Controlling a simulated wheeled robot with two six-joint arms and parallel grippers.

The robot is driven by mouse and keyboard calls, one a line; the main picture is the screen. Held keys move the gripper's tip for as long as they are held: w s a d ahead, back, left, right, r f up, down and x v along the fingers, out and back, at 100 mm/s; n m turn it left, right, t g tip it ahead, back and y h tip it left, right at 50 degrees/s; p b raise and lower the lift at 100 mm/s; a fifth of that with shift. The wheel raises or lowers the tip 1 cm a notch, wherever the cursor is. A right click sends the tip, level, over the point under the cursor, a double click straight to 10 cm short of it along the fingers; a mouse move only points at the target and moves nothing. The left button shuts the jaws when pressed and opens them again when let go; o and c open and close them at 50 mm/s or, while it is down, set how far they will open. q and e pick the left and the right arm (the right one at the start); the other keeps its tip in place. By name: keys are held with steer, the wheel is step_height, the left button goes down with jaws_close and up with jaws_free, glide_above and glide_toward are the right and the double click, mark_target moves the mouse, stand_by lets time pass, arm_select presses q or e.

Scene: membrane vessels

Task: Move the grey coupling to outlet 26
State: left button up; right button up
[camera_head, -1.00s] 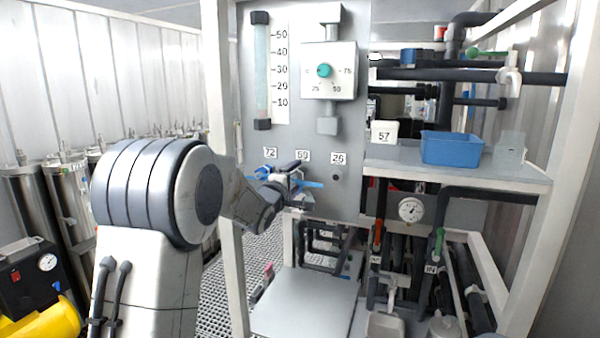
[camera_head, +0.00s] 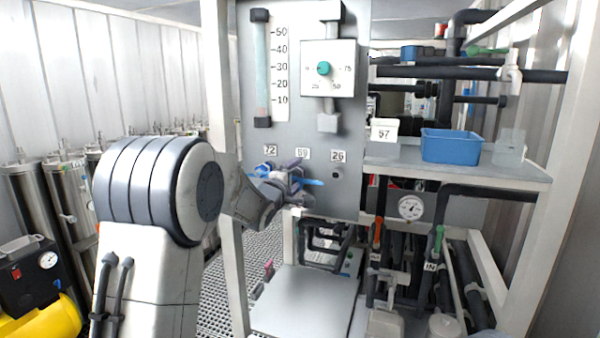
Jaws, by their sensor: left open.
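Outlet 26 (camera_head: 337,172) is a small dark port under the label 26 (camera_head: 338,156) on the grey panel. Nothing is attached to it. My left gripper (camera_head: 294,182) is open at the panel, just below the middle label, which reads like 59 (camera_head: 303,154), and left of outlet 26. Blue parts and a purplish-grey piece (camera_head: 293,164) show around its fingers. I cannot clearly make out the grey coupling there, nor whether the fingers touch it. The ports under 72 (camera_head: 270,150) and the middle label are largely hidden by the gripper. My right gripper is not in view.
A white frame post (camera_head: 222,110) stands left of the panel, close to my left arm. Right of the panel, a shelf (camera_head: 460,170) holds a blue bin (camera_head: 451,146) and a box marked 57 (camera_head: 384,129). The panel around outlet 26 is clear.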

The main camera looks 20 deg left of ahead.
arm_select(q)
jaws_close()
steer(key=shift+s, duration=0.15)
steer(key=shift+s, duration=0.75)
steer(key=shift+s+a+b, duration=0.15)
steer(key=shift+s+b, duration=0.45)
steer(key=shift+s, duration=1.55)
